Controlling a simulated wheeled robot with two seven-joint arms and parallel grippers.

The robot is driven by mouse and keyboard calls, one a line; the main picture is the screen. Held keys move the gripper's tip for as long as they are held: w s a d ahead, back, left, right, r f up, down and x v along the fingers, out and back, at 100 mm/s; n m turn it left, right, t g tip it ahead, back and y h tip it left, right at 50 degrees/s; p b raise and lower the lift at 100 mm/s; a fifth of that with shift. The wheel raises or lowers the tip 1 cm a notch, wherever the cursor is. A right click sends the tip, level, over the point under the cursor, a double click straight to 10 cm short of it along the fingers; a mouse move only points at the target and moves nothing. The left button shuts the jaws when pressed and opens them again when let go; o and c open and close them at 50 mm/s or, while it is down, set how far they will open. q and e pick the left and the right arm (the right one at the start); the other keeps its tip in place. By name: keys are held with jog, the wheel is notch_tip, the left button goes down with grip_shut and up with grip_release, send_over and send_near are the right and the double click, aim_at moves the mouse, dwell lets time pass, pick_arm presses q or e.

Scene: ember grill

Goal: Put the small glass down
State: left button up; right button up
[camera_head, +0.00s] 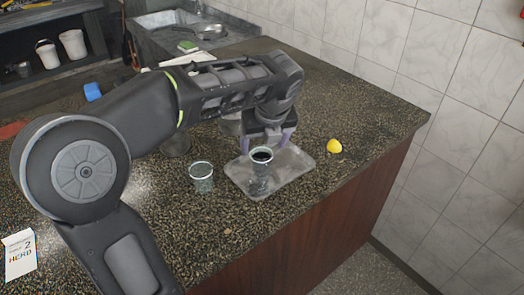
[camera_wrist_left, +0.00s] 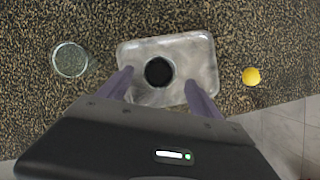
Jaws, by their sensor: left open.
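A small glass (camera_head: 260,178) with dark liquid stands upright on a grey tray (camera_head: 296,176) on the counter. In the left wrist view the glass (camera_wrist_left: 158,71) shows from above as a dark circle on the tray (camera_wrist_left: 201,50). My left gripper (camera_head: 267,143) is open just behind the glass in the head view. In the left wrist view its purple fingers (camera_wrist_left: 159,80) are spread wide to either side of the glass, with gaps showing on both sides. A second, clear glass (camera_head: 201,178) stands on the counter left of the tray; it also shows in the left wrist view (camera_wrist_left: 70,59).
A lemon-yellow object (camera_head: 334,146) lies right of the tray. A white card marked HERB (camera_head: 19,256) stands at the left. A sink (camera_head: 170,20) is at the back. The counter's front edge runs close to the tray. My left arm covers part of the counter.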

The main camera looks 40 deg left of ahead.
pick_arm(q)
jog(key=v, duration=0.6)
jog(key=shift+r, duration=0.35)
jog(key=shift+s+d, duration=0.1)
jog(key=shift+s, duration=0.05)
